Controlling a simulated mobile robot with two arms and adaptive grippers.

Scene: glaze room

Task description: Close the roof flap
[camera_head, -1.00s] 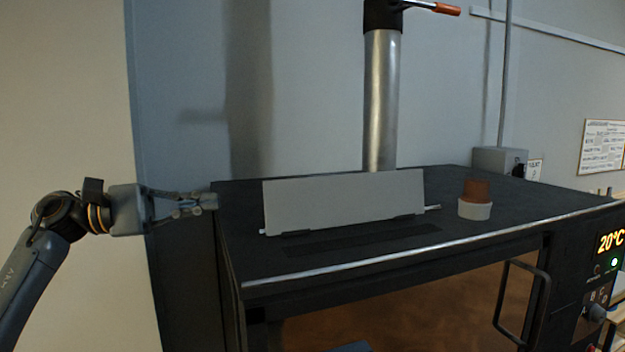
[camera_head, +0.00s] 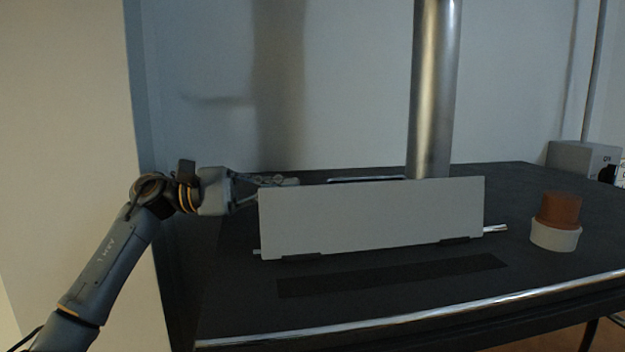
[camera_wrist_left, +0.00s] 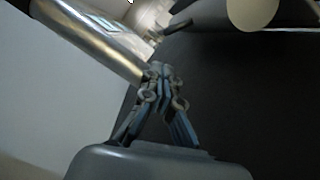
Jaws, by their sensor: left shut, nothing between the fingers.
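The roof flap (camera_head: 370,217) is a light grey plate standing steeply raised on a thin rod on the black kiln roof (camera_head: 230,305). My left gripper (camera_head: 288,181) reaches in from the left, at the flap's upper left corner and partly behind it. Its fingers are together and hold nothing; they also show closed in the left wrist view (camera_wrist_left: 164,74). I cannot tell whether they touch the flap. A dark strip (camera_head: 390,275) lies on the roof in front of the flap. My right gripper is not in view.
A metal flue pipe (camera_head: 434,90) rises behind the flap. A brown piece in a white ring (camera_head: 555,238) stands on the roof to the right. A bright metal edge (camera_head: 420,311) runs along the roof's front.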

